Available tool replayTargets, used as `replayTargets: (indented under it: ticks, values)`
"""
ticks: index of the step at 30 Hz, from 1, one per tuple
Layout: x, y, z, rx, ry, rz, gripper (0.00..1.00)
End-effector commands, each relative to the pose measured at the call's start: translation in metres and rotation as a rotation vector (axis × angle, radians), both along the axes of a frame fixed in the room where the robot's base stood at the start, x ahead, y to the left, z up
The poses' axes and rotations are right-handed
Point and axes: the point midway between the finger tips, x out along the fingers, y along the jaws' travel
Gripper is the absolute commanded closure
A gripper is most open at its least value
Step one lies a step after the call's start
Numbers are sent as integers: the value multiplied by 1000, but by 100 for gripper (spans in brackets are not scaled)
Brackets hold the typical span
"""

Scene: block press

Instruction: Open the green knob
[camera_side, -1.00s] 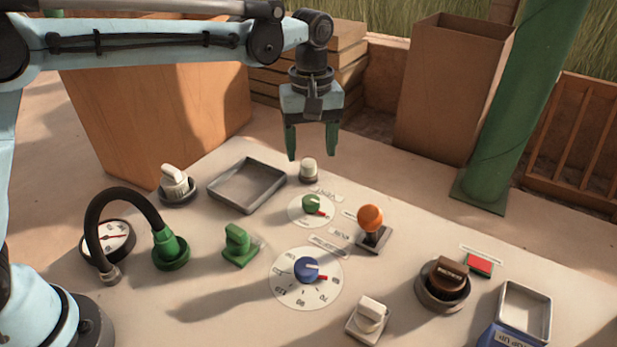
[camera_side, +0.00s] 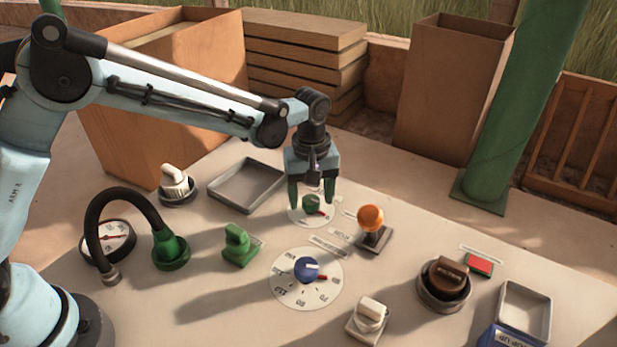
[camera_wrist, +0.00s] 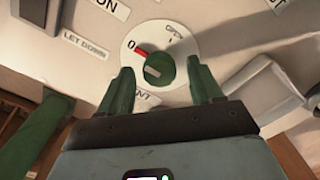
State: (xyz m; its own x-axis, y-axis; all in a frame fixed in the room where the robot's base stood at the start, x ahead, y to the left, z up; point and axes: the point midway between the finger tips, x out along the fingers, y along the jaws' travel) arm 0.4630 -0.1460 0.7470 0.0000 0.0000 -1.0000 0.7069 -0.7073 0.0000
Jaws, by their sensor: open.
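The green knob (camera_side: 311,203) is a small round knob on a white dial plate (camera_side: 297,217) with a red mark. In the wrist view the knob (camera_wrist: 159,69) sits at the plate's middle, with "0" beside the red mark (camera_wrist: 147,53) and "OPEN" printed near the rim. A pale bar on the knob lies near the red mark. My gripper (camera_side: 312,202) points down over the dial with its green fingers apart. In the wrist view its fingertips (camera_wrist: 160,72) stand to either side of the knob. I cannot tell whether they touch it.
An orange-topped lever (camera_side: 370,218) stands close right of the dial. A blue knob (camera_side: 307,269) on a larger dial lies in front. A grey tray (camera_side: 216,187) is to the left, and a green handle (camera_side: 237,245) is at front left. A brown knob (camera_side: 447,275) is further right.

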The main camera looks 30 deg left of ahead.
Motion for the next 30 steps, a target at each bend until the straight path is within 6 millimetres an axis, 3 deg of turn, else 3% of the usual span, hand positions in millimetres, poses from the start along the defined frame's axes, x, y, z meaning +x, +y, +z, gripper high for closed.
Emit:
replayTargets:
  ticks: [7,18,30]
  values:
    - [0,0,0,0,0,0,37]
    - [0,0,0,1,1,0,91]
    - [0,0,0,1,1,-88,91]
